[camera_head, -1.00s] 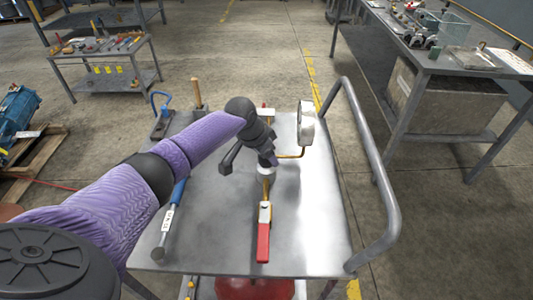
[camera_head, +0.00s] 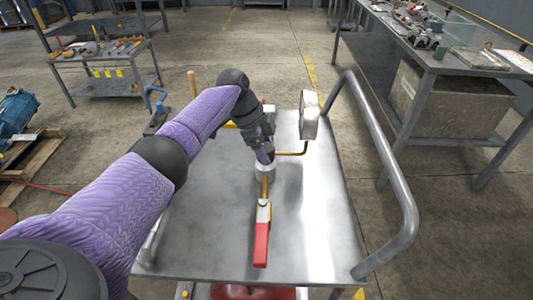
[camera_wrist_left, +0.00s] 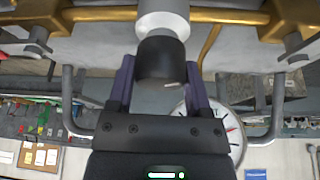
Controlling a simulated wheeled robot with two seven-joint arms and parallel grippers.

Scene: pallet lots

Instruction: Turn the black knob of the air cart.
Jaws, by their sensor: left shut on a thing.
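The air cart (camera_head: 225,245) stands in front of me, with a grey metal top and a brass pipe assembly on it. My left gripper (camera_head: 266,158) reaches down to the pipe assembly from the upper left. In the left wrist view the black knob (camera_wrist_left: 162,60) sits between the two purple fingers of my left gripper (camera_wrist_left: 162,90), which are shut on it. A white-grey collar (camera_wrist_left: 163,18) joins the knob to the brass pipe. In the head view the gripper hides the knob. My right gripper is not in view.
A red lever handle (camera_head: 261,243) lies in front of the gripper. A pressure gauge (camera_head: 309,115) stands close to its right, on a thin brass tube. The cart's tubular handrail (camera_head: 385,160) rises at the right. Workbenches stand farther back.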

